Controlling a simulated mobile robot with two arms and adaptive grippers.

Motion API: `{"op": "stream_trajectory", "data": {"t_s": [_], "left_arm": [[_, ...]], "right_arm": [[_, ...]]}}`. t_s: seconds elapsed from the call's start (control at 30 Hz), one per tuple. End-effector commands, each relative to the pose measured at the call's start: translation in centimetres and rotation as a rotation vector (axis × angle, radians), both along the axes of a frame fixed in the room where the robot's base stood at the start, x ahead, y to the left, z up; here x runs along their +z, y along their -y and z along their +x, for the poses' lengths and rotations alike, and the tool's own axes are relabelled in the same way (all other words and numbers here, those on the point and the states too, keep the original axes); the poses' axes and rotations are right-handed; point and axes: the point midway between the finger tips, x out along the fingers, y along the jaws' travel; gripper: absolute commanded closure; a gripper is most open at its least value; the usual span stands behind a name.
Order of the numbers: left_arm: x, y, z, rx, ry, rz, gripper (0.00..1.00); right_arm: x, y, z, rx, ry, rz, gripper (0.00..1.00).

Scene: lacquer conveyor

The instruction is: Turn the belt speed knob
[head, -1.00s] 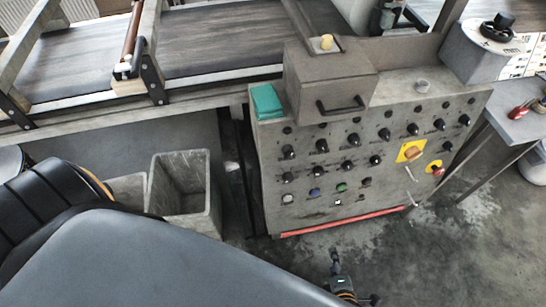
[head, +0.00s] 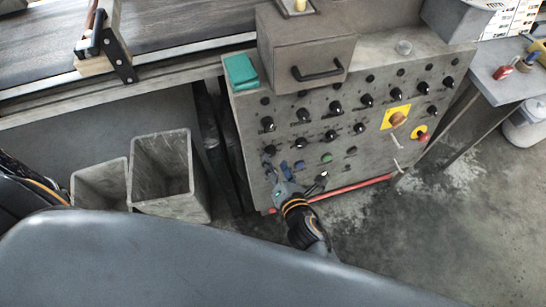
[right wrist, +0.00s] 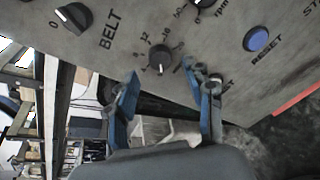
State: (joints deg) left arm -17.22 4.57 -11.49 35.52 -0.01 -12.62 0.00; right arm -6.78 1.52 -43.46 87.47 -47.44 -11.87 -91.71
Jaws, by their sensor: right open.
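The control panel (head: 400,145) has rows of black knobs. In the right wrist view, a round dial knob (right wrist: 160,58) has a number scale with 12 and 16, below the printed word BELT. I cannot read a speed label on it. My right gripper (right wrist: 165,82) is open there, with blue fingers either side of the dial and the tips just short of it; contact cannot be told. In the head view my right gripper (head: 290,172) is at the panel's lower left, below a black knob (head: 269,151), and hides part of the bottom row. My left gripper is out of view.
A blue RESET button (right wrist: 257,39) and another knob (right wrist: 72,18) are close by. A green button (head: 326,158), an orange knob on yellow (head: 397,119) and a red button (head: 423,137) share the panel. Grey bins (head: 168,178) stand left. A side table (head: 505,85) is at right.

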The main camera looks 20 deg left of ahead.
Motion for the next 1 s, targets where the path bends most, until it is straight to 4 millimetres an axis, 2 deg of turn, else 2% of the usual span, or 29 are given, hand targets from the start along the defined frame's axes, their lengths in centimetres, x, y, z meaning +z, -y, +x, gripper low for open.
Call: {"op": "stream_trajectory", "data": {"t_s": [0.1,0.23,0.57,0.6,0.67,0.83,0.87,1.0], "left_arm": [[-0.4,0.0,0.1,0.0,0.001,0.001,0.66],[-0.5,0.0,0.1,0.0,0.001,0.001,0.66],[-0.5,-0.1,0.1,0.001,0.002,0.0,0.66],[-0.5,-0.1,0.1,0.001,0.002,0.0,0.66],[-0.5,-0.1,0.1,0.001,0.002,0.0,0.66],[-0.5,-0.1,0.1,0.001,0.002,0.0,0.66],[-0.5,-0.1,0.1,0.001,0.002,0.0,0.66],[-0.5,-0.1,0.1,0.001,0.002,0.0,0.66]], "right_arm": [[-0.6,-1.0,1.5,0.0,0.001,-0.001,0.47],[-0.9,-1.6,2.3,0.0,0.0,0.0,0.47],[-1.0,-1.9,2.6,0.0,-0.001,0.001,0.47],[-1.0,-1.9,2.6,0.0,-0.001,0.001,0.49],[-1.0,-1.9,2.6,0.0,-0.001,0.001,0.62],[-1.0,-1.9,2.6,0.0,-0.001,0.001,0.96],[-1.0,-1.9,2.6,0.0,-0.001,0.001,1.0],[-1.0,-1.9,2.6,0.0,-0.002,0.002,1.0]]}}
